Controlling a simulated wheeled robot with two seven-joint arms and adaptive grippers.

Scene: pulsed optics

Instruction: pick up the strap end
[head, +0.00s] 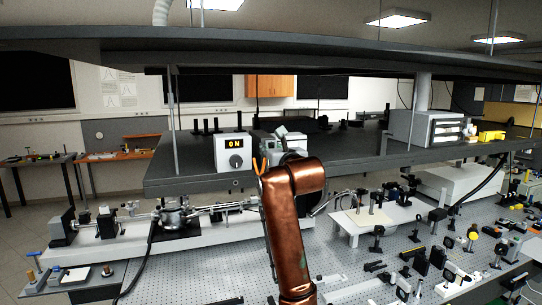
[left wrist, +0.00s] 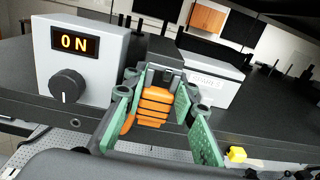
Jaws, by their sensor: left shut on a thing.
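The orange strap end (left wrist: 153,108) shows in the left wrist view as a ribbed, folded piece between the green finger pads. My left gripper (left wrist: 156,98) is shut on it at the front edge of the dark shelf. In the head view a small orange part of the strap (head: 258,165) shows beside my left gripper (head: 279,142), at the end of my copper-coloured arm. The far end of the strap and the exact contact of the pads are hard to make out. My right gripper is in neither view.
A grey box with a lit ON display and knob (head: 234,152) stands close left of the gripper. A white box (left wrist: 212,80) stands behind right. The shelf (head: 185,180) lies above an optical bench (head: 350,262) crowded with mounts. An upper shelf (head: 300,50) hangs overhead.

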